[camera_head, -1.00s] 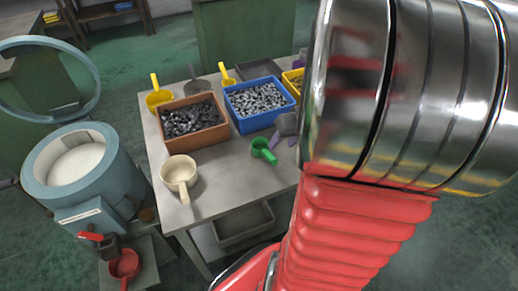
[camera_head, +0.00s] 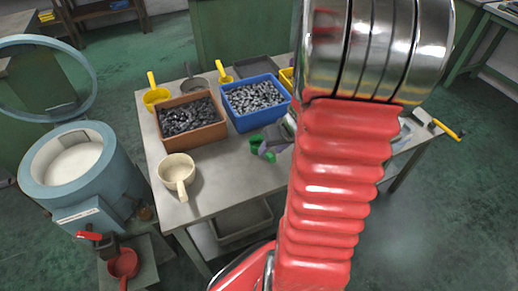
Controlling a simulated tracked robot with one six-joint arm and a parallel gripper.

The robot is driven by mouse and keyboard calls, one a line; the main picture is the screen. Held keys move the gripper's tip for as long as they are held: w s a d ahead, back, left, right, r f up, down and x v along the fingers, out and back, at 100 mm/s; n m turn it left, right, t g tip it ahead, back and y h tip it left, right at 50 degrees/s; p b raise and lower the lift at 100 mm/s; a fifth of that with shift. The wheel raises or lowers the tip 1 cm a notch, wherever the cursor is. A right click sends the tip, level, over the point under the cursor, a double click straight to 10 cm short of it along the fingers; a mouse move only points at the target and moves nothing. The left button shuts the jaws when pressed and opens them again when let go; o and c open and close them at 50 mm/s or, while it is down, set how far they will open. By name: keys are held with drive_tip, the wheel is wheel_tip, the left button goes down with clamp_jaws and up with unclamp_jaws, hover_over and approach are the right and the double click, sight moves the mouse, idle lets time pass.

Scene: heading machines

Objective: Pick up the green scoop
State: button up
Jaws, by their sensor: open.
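The green scoop (camera_head: 256,143) lies on the grey worktable, in front of the blue bin.
A blue bin (camera_head: 240,119) and a brown bin (camera_head: 169,138) of metal parts stand behind the scoop. A cream scoop (camera_head: 174,168) lies at the front left. Yellow scoops (camera_head: 156,97) stand farther back. The worktable (camera_head: 225,175) is bare between the cream scoop and my gripper.

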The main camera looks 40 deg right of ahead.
sight(267, 154)
drive_tip(key=shift+f, duration=0.1)
drive_tip(key=shift+x, duration=2.5)
drive_tip(key=shift+w, duration=0.1)
drive_tip(key=shift+c, duration=0.4)
clamp_jaws()
